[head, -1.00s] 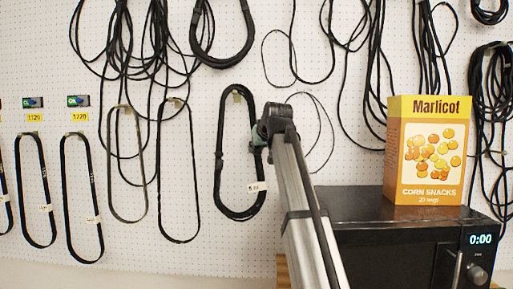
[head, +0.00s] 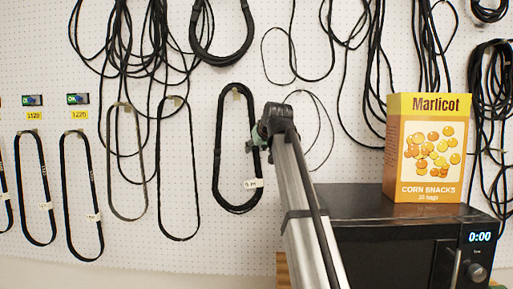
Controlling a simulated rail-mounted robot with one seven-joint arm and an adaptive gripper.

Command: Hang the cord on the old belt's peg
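Black belts and cords hang on a white pegboard. A thick oblong black loop (head: 219,150) of several strands hangs on a peg left of my arm, with a white tag near its bottom right. My gripper (head: 256,143) is at the loop's right side, mostly hidden behind my arm's end. Its fingers are too small and covered to tell whether they touch or hold the loop. A thin black loop (head: 331,135) hangs just right of my gripper, partly behind my arm. I cannot tell which loop is the task's cord or which peg is the old belt's.
Tagged belts (head: 18,175) hang at left under yellow labels. Two thin single loops (head: 160,170) hang left of the thick loop. Long cords (head: 385,60) hang above and right. A black microwave (head: 400,240) with a yellow snack box (head: 430,150) on top stands at right.

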